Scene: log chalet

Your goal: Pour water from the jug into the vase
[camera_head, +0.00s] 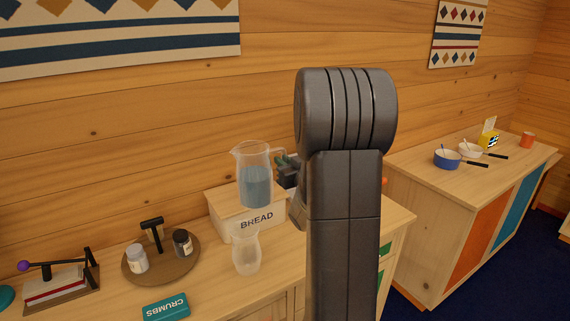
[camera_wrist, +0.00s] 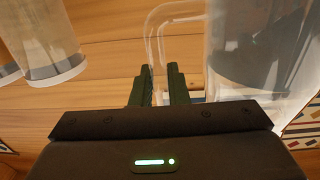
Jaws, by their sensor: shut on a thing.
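The clear jug (camera_head: 254,175) holds blue water and looks upright, with the water level. It shows in front of the wall, over the bread box in the picture, with its spout to the left. My gripper (camera_head: 284,165) is shut on the jug's handle, at the jug's right side. The wrist view shows the handle (camera_wrist: 153,35) at my fingertips (camera_wrist: 160,84) and the jug's body (camera_wrist: 255,65) to the right. The clear, empty-looking vase (camera_head: 246,252) stands upright on the counter, below the jug in the picture. A clear vessel at the wrist view's left looks like the vase (camera_wrist: 45,45).
The bread box (camera_head: 257,222) stands behind the vase. A round tray (camera_head: 161,270) with two jars is to the left, with a teal crumbs tin (camera_head: 166,305) in front. My arm hides part of the counter's right. A second counter (camera_head: 420,168) bears pans.

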